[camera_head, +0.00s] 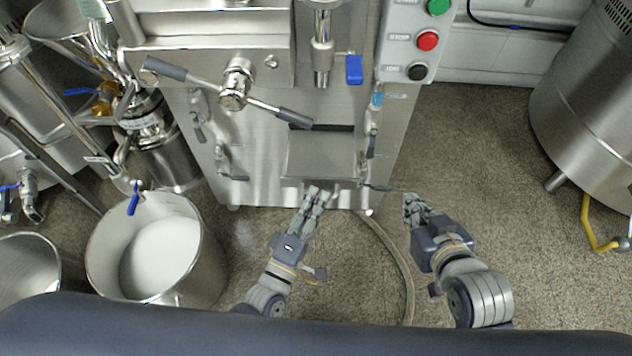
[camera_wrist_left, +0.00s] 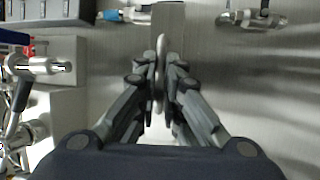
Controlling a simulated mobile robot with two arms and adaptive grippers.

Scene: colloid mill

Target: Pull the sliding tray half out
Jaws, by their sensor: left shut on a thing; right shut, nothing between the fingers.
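The sliding tray (camera_head: 318,155) is a flat steel tray low in the front of the steel machine. It sticks out of a dark slot, but how far is hard to tell. My left gripper (camera_head: 318,193) is at the tray's front edge, shut on the tray handle. In the left wrist view my left gripper (camera_wrist_left: 161,85) has its fingers on both sides of the slim handle (camera_wrist_left: 160,55). The fingers hide part of the handle. My right gripper (camera_head: 411,205) is shut and empty, to the right of the tray and apart from the machine.
A bucket of white material (camera_head: 205,265) stands on the floor at left. A hose (camera_head: 400,262) runs along the floor between my grippers. A lever with dark grips (camera_head: 236,88) and a button panel (camera_head: 417,42) are above the tray. A large steel vessel (camera_head: 590,105) stands at right.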

